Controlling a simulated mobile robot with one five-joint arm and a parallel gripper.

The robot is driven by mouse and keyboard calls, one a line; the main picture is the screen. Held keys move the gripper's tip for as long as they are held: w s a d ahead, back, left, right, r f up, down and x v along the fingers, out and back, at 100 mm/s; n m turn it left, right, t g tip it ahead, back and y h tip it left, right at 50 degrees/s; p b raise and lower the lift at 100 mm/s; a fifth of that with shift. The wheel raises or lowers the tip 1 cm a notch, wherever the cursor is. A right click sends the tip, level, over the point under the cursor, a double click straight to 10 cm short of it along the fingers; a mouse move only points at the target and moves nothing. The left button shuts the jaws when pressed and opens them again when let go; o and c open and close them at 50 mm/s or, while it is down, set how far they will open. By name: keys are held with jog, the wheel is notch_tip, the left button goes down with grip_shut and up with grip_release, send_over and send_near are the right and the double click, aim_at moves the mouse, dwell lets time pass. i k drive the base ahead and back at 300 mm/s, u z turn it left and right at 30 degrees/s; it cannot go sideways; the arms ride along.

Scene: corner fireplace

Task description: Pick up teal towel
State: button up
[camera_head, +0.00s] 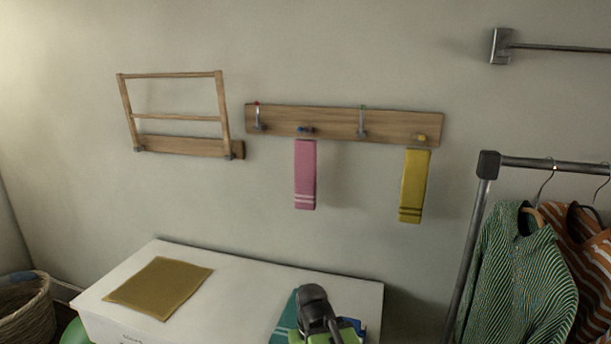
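A teal towel (283,323) lies flat on the white chest top (235,265), near its front edge. Only its left part shows; the rest is hidden behind my arm or cut off by the frame's bottom edge. The black end of my arm with my gripper (316,308) is over or beside the towel's right side. Its fingertips cannot be made out, and I cannot tell whether they touch the towel. Green and blue patches show beside my arm at the bottom edge.
A mustard cloth (158,287) lies on the chest's left. A peg rail (345,124) above holds pink (305,175) and yellow (414,187) towels. A wooden rack (176,118) is left of it. A clothes rail (480,215) stands right, a wicker basket (27,308) lower left.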

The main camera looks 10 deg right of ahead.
aim_at(288, 322)
jog(key=u, duration=5.25)
jog(key=i, duration=0.1)
jog(key=z, duration=2.7)
jog(key=k, duration=1.25)
jog(key=z, duration=0.15)
jog(key=i, duration=0.9)
jog(key=u, duration=0.1)
